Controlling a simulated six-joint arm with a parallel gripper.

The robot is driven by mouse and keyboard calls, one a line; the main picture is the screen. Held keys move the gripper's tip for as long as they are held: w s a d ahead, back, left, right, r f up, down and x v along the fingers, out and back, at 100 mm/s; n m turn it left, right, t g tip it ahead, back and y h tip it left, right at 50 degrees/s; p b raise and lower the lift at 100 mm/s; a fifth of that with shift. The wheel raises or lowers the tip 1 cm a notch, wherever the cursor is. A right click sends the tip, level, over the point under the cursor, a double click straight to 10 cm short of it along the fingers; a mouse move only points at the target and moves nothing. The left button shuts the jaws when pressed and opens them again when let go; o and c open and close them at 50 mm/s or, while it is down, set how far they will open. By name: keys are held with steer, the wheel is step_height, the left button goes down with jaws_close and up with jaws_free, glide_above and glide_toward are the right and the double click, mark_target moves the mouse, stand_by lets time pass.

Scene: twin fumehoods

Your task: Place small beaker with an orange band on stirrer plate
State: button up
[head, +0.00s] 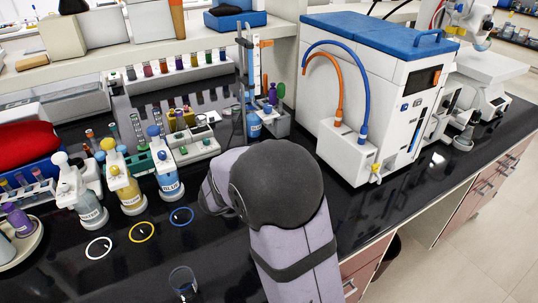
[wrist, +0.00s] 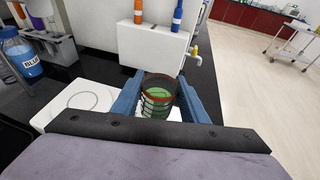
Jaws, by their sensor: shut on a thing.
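In the wrist view my gripper (wrist: 160,105) has its two blue fingers shut on the small beaker with an orange band (wrist: 158,84). The beaker is clear, with dark markings and green showing inside. A flat white plate with a thin ring outline (wrist: 62,112), which looks like the stirrer plate, lies below and to the left of the beaker. The beaker overlaps its right part in the picture, and I cannot tell the height between them. In the head view my arm hides the gripper, the held beaker and the plate.
A white machine with a blue top (head: 375,75) stands behind, close to the gripper. The blue-labelled bottle (head: 167,175) and other wash bottles stand left. An empty glass beaker (head: 183,281) is at the front. Bare black bench (head: 450,185) lies right, ending at the front edge.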

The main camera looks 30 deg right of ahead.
steer(key=w+p, duration=0.4)
steer(key=w, duration=1.1)
steer(key=shift+w, duration=0.1)
steer(key=shift+w+p, duration=0.25)
steer(key=shift+p, duration=0.1)
step_height(320, 180, down, 3)
steer(key=shift+p, duration=0.75)
steer(key=shift+f, duration=0.25)
steer(key=shift+f, duration=0.1)
steer(key=shift+f, duration=0.15)
steer(key=o, duration=1.2)
